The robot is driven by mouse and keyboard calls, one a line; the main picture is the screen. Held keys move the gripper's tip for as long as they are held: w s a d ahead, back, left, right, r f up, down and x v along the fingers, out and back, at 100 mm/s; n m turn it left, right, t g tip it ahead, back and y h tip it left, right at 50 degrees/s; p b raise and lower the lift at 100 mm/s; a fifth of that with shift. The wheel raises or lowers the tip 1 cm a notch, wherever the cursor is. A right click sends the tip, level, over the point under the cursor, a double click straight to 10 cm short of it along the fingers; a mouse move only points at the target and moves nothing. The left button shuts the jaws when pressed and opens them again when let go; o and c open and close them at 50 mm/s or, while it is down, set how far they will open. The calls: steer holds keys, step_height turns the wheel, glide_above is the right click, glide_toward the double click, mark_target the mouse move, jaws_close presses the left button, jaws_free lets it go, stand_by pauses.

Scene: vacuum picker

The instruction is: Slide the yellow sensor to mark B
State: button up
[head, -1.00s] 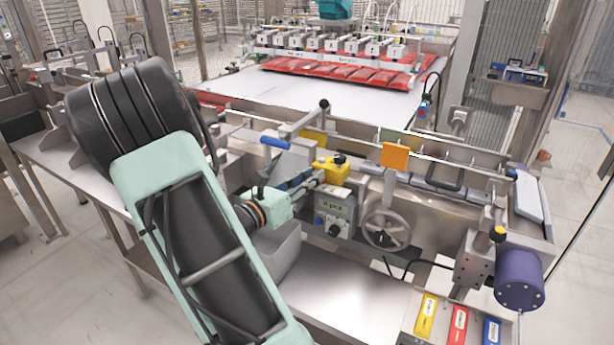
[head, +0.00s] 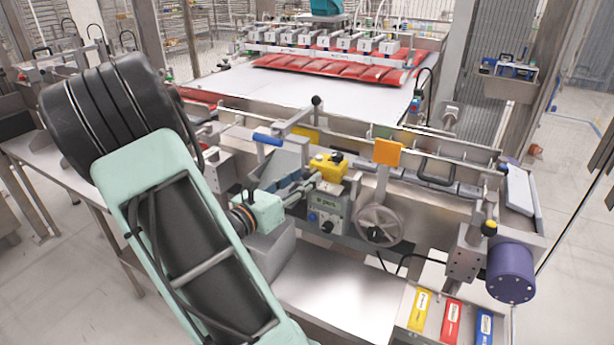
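The yellow sensor (head: 328,167) is a small yellow block with a dark knob. It sits on the rail assembly of the machine, above a grey control box (head: 325,208). My gripper (head: 313,181) reaches in from the left, with its tip right beside the sensor's lower left side. I cannot tell whether it touches the sensor, or whether its small fingers are open or shut. Mark B cannot be made out in this view.
An orange flag (head: 388,152) stands right of the sensor, with a handwheel (head: 380,225) below. A blue-handled lever (head: 268,139) and a black-knobbed lever (head: 316,101) rise behind my gripper. A purple motor (head: 511,270) is at the right.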

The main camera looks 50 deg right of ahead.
steer(key=a, duration=1)
steer(key=shift+s, duration=0.4)
